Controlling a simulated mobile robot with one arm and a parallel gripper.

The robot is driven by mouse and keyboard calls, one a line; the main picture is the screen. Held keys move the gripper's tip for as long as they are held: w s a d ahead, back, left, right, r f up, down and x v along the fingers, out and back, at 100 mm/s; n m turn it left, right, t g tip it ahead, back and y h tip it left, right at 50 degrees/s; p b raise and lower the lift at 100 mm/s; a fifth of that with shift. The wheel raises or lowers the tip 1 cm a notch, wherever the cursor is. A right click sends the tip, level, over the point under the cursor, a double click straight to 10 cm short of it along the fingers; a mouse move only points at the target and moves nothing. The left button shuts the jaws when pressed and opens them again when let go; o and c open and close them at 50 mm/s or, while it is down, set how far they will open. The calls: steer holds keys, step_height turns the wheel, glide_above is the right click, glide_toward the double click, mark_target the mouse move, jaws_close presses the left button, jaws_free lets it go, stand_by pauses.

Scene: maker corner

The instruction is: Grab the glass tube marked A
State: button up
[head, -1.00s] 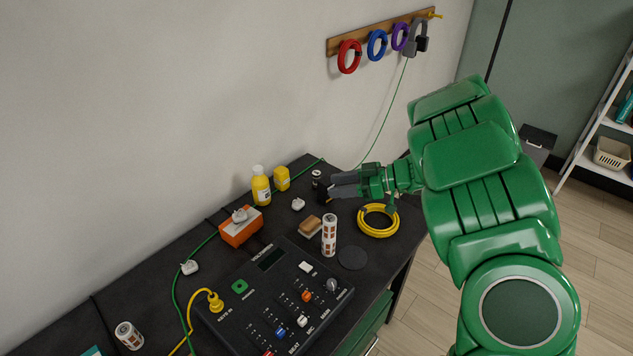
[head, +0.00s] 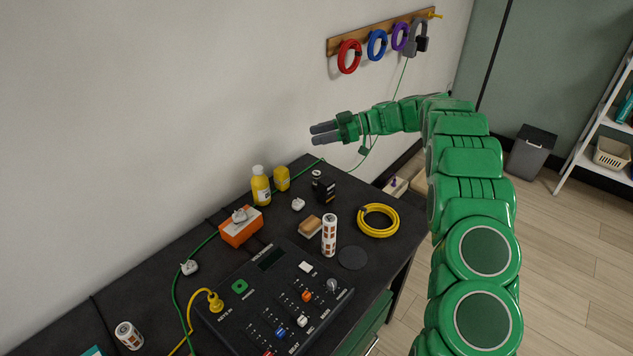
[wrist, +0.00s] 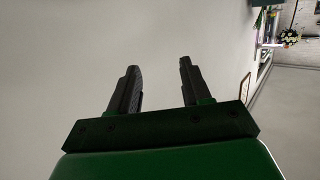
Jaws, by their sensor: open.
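A white tube with orange-brown markings (head: 329,236) stands upright on the dark worktop, in front of the wooden block. A second white cylinder with dark markings (head: 129,336) is near the worktop's left end. No letter A is readable on either, and I cannot tell whether they are glass. My gripper (head: 316,134) is open and empty, raised above the back of the worktop and pointing left. It is well apart from both cylinders. In the wrist view its two dark fingers (wrist: 157,85) are spread, with only pale wall between them.
A black control panel (head: 262,306) fills the front of the worktop (head: 170,272). An orange box (head: 240,230), yellow bottle (head: 261,186), wooden block (head: 310,226), black box (head: 326,191) and yellow cable coil (head: 378,220) stand around the tubes. A round dark pad (head: 352,258) is bare.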

mark_target(320, 173)
steer(key=w+d+f+m+t+h, duration=0.2)
steer(key=w+d+f, duration=0.4)
steer(key=w+d, duration=0.25)
steer(key=f, duration=1.4)
steer(key=shift+w+a+f, duration=0.1)
steer(key=shift+w+a, duration=0.1)
steer(key=shift+w, duration=0.2)
steer(key=shift+x, duration=3.95)
steer(key=shift+s, duration=0.1)
steer(key=c, duration=0.8)
steer(key=shift+c, duration=0.2)
